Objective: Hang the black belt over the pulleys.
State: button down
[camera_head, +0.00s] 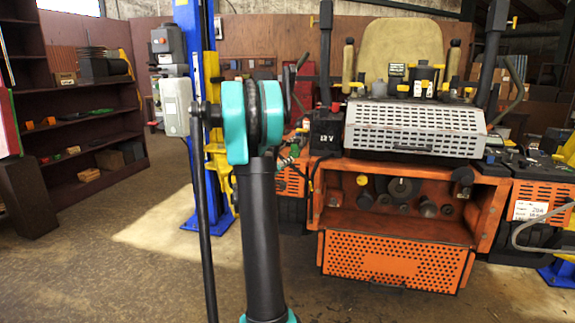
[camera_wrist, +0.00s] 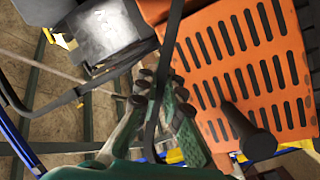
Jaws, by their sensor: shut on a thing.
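My gripper (camera_wrist: 157,98) shows in the wrist view with its dark-tipped fingers closed around a black strap, the black belt (camera_wrist: 171,38). The belt runs from the top edge down between the fingers; its ends are out of sight. In the head view my gripper is mostly hidden behind my arm, near the mower's left side. The pulleys (camera_head: 403,188) are dark round parts in the open orange bay at the mower's front, to the right of my arm. No belt can be seen over them.
The orange mower has a perforated grey cover (camera_head: 415,128) above the bay and an orange grille (camera_head: 385,262) below. In the wrist view, a slotted orange panel (camera_wrist: 240,75) and a black cylinder (camera_wrist: 252,138) are close right of the gripper. A blue lift post (camera_head: 190,60) stands left.

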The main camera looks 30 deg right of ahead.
jog(key=s+a, duration=0.9)
jog(key=a, duration=0.2)
jog(key=shift+s+a, duration=0.2)
jog(key=shift+s, duration=0.2)
dwell(1.5)
